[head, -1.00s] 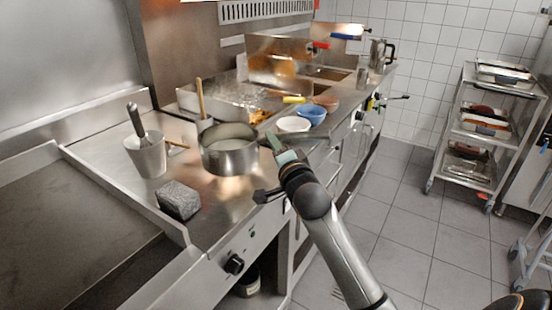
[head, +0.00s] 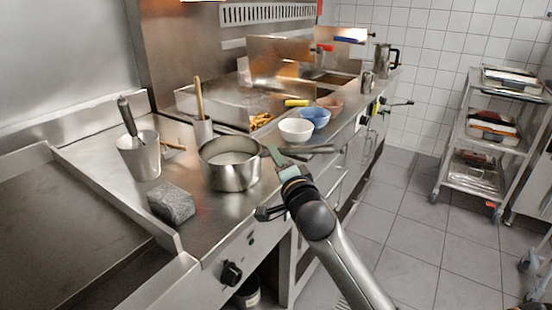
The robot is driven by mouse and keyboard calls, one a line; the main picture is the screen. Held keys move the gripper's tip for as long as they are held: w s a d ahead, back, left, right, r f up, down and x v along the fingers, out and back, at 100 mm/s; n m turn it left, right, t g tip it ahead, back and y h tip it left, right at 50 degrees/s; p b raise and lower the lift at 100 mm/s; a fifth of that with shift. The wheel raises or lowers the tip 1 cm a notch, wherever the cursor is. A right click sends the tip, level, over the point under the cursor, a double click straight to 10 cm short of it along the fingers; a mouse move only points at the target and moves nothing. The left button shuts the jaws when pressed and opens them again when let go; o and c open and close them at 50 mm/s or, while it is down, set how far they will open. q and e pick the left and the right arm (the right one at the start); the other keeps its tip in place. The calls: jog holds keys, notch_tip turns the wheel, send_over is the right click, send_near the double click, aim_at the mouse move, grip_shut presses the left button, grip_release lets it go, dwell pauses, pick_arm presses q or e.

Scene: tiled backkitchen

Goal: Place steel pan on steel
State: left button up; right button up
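The steel pan (head: 231,177) is a round, shiny pot with pale contents, standing level at the middle of the steel counter (head: 216,215). It appears to be on the counter or just above it; I cannot tell contact for sure. Its handle (head: 318,150) points right, over the counter's front edge. My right gripper (head: 275,157) is at the handle near the rim, seemingly shut on it, though the fingers are partly hidden by the wrist. My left gripper is not in view.
A grey block (head: 172,204) lies in front of the pan. A metal cup (head: 140,157) with a utensil stands left, and a holder with a wooden handle (head: 199,100) behind. White (head: 296,130) and blue (head: 315,117) bowls sit behind right. Bare counter lies left of the pan.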

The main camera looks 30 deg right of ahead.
jog(key=o, duration=0.5)
jog(key=shift+c, duration=0.2)
jog(key=v, duration=1.2)
